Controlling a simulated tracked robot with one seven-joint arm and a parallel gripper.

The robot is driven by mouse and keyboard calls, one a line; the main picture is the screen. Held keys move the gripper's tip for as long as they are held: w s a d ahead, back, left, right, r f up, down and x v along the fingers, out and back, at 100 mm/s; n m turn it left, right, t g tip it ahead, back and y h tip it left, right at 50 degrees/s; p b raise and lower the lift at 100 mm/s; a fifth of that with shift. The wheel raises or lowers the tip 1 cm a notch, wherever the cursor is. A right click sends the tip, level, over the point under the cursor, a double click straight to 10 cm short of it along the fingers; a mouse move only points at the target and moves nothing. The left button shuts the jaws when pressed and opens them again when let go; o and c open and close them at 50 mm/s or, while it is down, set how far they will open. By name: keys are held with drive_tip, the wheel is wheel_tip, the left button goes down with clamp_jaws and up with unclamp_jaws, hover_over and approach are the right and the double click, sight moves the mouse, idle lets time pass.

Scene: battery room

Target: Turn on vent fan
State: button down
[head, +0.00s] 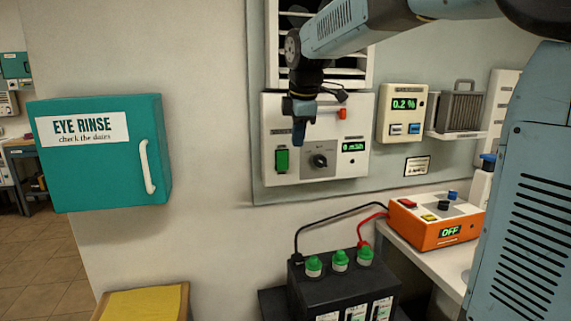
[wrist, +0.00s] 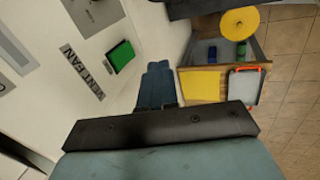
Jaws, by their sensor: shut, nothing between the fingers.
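The vent fan panel (head: 318,172) is a white box on the wall below a louvred vent. It has a green switch (head: 282,160), a black dial (head: 319,160) and a small display (head: 353,147) that seems to read 0. In the wrist view the green switch (wrist: 120,56) sits beside the "VENT FAN" label (wrist: 81,71). My gripper (head: 299,135) is shut and empty, fingers pointing down in front of the panel, above and right of the switch in the head view. In the wrist view its blue fingertips (wrist: 158,70) are apart from the switch, to its right. The panel's top is partly hidden by my wrist.
A teal eye rinse cabinet (head: 98,170) hangs at left. A meter reading 0.2 % (head: 403,112) is right of the panel. Below stand a black battery (head: 340,285) with cables and an orange charger (head: 437,232) showing OFF. A yellow-topped stand (head: 145,303) is at lower left.

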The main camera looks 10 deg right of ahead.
sight(285, 163)
drive_tip(key=shift+w+a+n, duration=0.3)
drive_tip(key=shift+w+n, duration=0.05)
drive_tip(key=shift+w, duration=0.15)
drive_tip(key=shift+w+a+n, duration=0.3)
drive_tip(key=shift+w+n, duration=0.05)
drive_tip(key=shift+w, duration=0.15)
drive_tip(key=shift+f, duration=0.1)
drive_tip(key=x, duration=0.3)
drive_tip(key=w+x, duration=0.1)
drive_tip(key=x, duration=0.3)
drive_tip(key=w+x, duration=0.1)
drive_tip(key=x, duration=0.3)
drive_tip(key=shift+a+r, duration=0.2)
drive_tip(key=shift+r, duration=0.2)
drive_tip(key=shift+w+a+f, duration=0.1)
drive_tip(key=shift+w+a, duration=0.05)
drive_tip(key=shift+w, duration=0.6)
